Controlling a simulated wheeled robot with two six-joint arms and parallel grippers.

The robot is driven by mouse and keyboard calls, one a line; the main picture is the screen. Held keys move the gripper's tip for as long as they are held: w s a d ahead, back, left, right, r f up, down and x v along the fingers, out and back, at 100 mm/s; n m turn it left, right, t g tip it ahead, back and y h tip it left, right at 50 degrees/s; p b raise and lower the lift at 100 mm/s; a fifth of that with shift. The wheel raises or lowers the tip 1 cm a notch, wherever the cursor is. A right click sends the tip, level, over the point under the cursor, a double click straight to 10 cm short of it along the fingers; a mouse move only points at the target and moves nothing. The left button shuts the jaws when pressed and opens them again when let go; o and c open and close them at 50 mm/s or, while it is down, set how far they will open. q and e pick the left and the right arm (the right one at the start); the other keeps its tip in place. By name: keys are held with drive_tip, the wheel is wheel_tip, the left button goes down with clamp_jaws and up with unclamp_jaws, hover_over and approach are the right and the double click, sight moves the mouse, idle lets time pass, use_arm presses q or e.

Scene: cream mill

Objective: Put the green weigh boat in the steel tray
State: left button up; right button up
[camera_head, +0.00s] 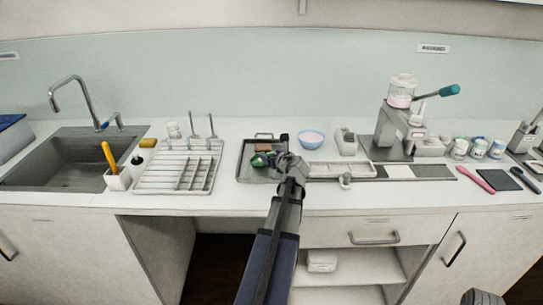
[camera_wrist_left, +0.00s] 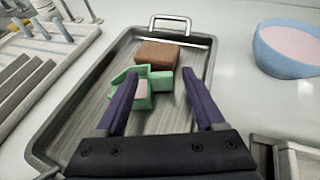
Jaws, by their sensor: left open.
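The green weigh boat (camera_wrist_left: 160,82) lies in the steel tray (camera_wrist_left: 208,45), with something pale pink in its hollow. It also shows as a small green shape in the head view (camera_head: 262,160), inside the tray (camera_head: 243,172). My left gripper (camera_wrist_left: 160,74) is open, with its dark fingers above the tray. The left finger crosses in front of the boat and hides part of it; part of the boat shows between the fingers. I cannot tell whether the fingers touch it. In the head view my left gripper (camera_head: 284,163) covers the tray's right side. My right gripper is not in view.
A brown block (camera_wrist_left: 158,53) lies in the tray behind the boat. A blue bowl (camera_head: 311,138) with pink contents stands right of the tray. A drying rack (camera_head: 160,187) stands to the left. A mill (camera_head: 394,125) stands further right.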

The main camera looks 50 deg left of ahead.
use_arm(q)
drive_tip(key=p+v, duration=0.4)
drive_tip(key=v, duration=0.6)
drive_tip(key=shift+s+d+r, duration=0.15)
drive_tip(key=shift+d, duration=0.1)
drive_tip(key=shift+s+d+r, duration=0.15)
drive_tip(key=shift+s+d, duration=0.05)
drive_tip(key=shift+d, duration=0.45)
drive_tip(key=b+x, duration=0.4)
drive_tip(key=x, duration=0.8)
drive_tip(key=shift+w+a, duration=0.1)
drive_tip(key=shift+a, duration=0.05)
drive_tip(key=shift+r, duration=0.1)
